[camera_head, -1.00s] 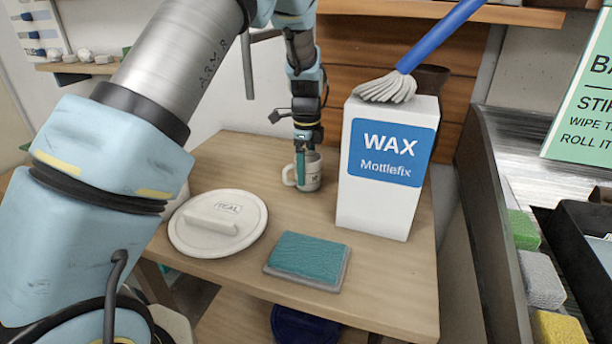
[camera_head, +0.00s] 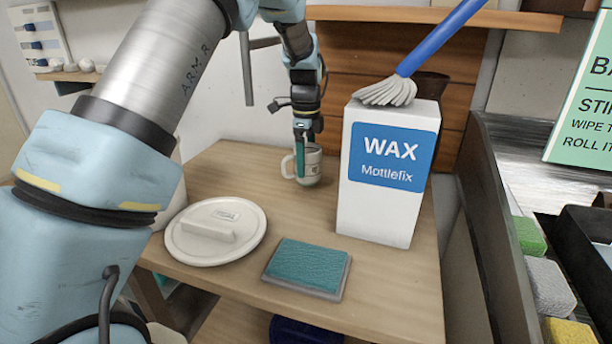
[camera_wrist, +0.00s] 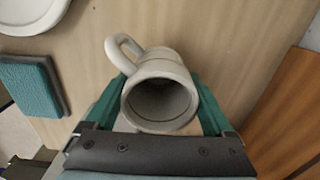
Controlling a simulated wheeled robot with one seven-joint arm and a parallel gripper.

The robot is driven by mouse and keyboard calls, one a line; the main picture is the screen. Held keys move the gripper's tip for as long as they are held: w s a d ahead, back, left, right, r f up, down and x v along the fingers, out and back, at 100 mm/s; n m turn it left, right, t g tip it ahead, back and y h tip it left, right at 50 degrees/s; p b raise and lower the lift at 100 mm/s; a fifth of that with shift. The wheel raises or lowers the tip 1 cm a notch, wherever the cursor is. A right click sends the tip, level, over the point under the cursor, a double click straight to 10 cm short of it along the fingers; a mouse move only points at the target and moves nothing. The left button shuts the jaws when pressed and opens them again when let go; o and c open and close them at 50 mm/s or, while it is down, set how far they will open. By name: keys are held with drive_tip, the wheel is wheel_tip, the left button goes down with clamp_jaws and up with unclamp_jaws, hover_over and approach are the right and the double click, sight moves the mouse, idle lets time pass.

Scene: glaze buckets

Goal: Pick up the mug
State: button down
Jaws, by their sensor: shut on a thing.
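The mug (camera_head: 314,167) is off-white and cylindrical, with its handle on the left, near the back of the wooden table beside the wax box. My gripper (camera_head: 303,158) comes down on it from above. In the wrist view the mug (camera_wrist: 163,66) sits between the two teal fingers of my gripper (camera_wrist: 160,88), one against each side. Its open mouth faces the camera and its inside looks empty. The handle points to the upper left, clear of the fingers. The mug appears slightly raised, but its gap to the table is hard to see.
The white wax box (camera_head: 372,218) stands close to the mug's right, with a blue-handled mop head (camera_head: 388,92) on top. A round white lid (camera_head: 216,248) and a teal pad in a grey tray (camera_head: 306,267) lie in front on the table (camera_head: 390,290).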

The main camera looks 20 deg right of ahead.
drive_tip(key=w+d+b, duration=0.1)
drive_tip(key=w+d, duration=0.1)
drive_tip(key=w, duration=0.2)
drive_tip(key=w+d, duration=0.1)
drive_tip(key=w, duration=0.4)
drive_tip(key=w+d+b, duration=0.1)
drive_tip(key=w+d, duration=0.1)
drive_tip(key=w, duration=0.2)
drive_tip(key=shift+w+d+f+b, duration=0.1)
drive_tip(key=shift+w+d+b, duration=0.1)
drive_tip(key=shift+d+b, duration=0.1)
drive_tip(key=shift+w+d, duration=0.35)
drive_tip(key=shift+w, duration=0.45)
